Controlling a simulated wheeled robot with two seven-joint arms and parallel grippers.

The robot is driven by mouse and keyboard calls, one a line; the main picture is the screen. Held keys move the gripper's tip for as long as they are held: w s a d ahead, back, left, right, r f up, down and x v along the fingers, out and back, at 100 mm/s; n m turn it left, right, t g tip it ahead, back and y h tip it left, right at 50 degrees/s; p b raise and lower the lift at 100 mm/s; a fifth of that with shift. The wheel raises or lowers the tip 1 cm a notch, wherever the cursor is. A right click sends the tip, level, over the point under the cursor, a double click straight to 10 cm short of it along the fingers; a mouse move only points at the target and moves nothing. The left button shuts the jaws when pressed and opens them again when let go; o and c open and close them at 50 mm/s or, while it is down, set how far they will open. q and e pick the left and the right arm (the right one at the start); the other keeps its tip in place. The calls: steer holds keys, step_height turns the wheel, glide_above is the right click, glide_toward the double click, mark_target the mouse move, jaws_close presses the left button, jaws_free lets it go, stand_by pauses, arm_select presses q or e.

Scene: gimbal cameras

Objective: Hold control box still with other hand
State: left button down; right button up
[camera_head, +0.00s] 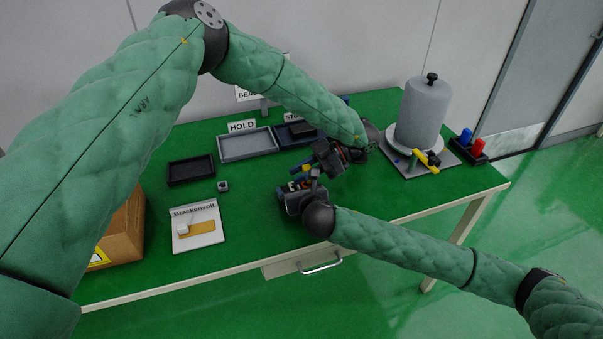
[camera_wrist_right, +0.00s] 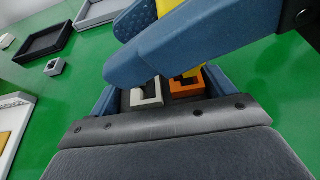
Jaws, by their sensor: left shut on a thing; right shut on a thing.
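My right gripper (camera_head: 292,187) is low over the middle of the table, shut on a small piece with a white bracket-shaped part and an orange part (camera_wrist_right: 182,88). This appears to be the control box; most of it is hidden by the grippers. My left gripper (camera_head: 307,170) comes down from above and behind, close to the right one. In the right wrist view its large blue fingers (camera_wrist_right: 185,48) cross just above the box, shut around a yellow piece (camera_wrist_right: 188,72). I cannot tell whether the yellow piece touches the box.
Grey HOLD tray (camera_head: 247,146) and a dark tray (camera_head: 190,170) lie at back left. A small grey block (camera_head: 222,186), a white board (camera_head: 198,236) and a brown box (camera_head: 124,232) are left. A grey cylinder (camera_head: 424,112) stands right. The front table edge is near.

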arm_select(q)
steer(key=shift+r, duration=0.25)
stand_by(0.3)
steer(key=shift+r, duration=1.35)
arm_select(e)
steer(key=o, duration=1)
steer(key=shift+c, duration=0.2)
steer(key=v, duration=1.1)
steer(key=shift+s+d+r, duration=0.1)
steer(key=shift+s+r, duration=0.05)
steer(key=shift+s, duration=0.2)
arm_select(q)
steer(key=shift+r+p, duration=1.45)
steer(key=shift+r, duration=0.55)
arm_select(e)
steer(key=shift+s+r, duration=0.1)
steer(key=shift+r, duration=1.35)
